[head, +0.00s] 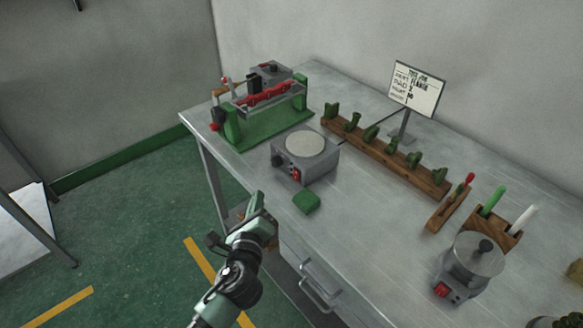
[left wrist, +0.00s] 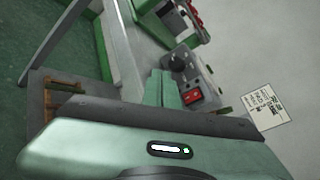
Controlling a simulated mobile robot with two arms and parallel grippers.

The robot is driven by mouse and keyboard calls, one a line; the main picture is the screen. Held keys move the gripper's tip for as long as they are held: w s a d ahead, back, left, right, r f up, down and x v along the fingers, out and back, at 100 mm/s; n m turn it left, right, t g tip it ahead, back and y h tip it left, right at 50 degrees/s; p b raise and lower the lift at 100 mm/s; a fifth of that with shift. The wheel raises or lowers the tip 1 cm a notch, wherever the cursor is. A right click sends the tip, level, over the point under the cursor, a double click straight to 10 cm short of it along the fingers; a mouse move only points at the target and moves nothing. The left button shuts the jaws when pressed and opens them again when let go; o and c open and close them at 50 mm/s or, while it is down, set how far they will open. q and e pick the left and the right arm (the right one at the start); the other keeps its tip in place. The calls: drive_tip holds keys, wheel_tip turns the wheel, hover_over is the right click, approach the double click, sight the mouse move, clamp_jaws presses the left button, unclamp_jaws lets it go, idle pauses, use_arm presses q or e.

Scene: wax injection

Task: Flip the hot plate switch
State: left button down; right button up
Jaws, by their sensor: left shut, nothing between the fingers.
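The hot plate (head: 306,158) is a grey box with a round pale top, standing near the table's front edge in the head view. Its red switch (head: 295,174) is on the front face, beside a dark knob (head: 277,161). In the left wrist view the red switch (left wrist: 191,97) shows just past the fingers. My left gripper (head: 258,200) is shut and empty, in front of the table edge, below and left of the hot plate, apart from it. Its fingers show in the left wrist view (left wrist: 160,88). My right gripper is not in view.
A green block (head: 306,202) lies in front of the hot plate. A green-based device (head: 245,125) stands behind left. A wooden rack (head: 385,160), a sign (head: 416,88) and a grey pot with a red switch (head: 470,265) are to the right. A drawer handle (head: 320,290) sticks out below the tabletop.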

sight(288, 194)
use_arm(q)
drive_tip(key=shift+s, duration=0.1)
drive_tip(key=shift+d, duration=0.1)
drive_tip(key=w+d+b, duration=0.1)
drive_tip(key=d, duration=0.1)
drive_tip(key=w+d+b, duration=0.1)
drive_tip(key=w+d, duration=0.1)
drive_tip(key=w+d+f+b, duration=0.1)
drive_tip(key=d+b, duration=0.1)
drive_tip(key=shift+w, duration=0.3)
drive_tip(key=shift+w+d, duration=0.3)
drive_tip(key=shift+d, duration=0.2)
drive_tip(key=shift+w+d, duration=0.1)
idle(1.6)
drive_tip(key=shift+w+d, duration=0.15)
drive_tip(key=shift+d, duration=0.1)
drive_tip(key=shift+w+d+f, duration=0.1)
drive_tip(key=shift+w+d, duration=0.05)
drive_tip(key=shift+d, duration=0.1)
idle(0.8)
drive_tip(key=shift+a, duration=0.15)
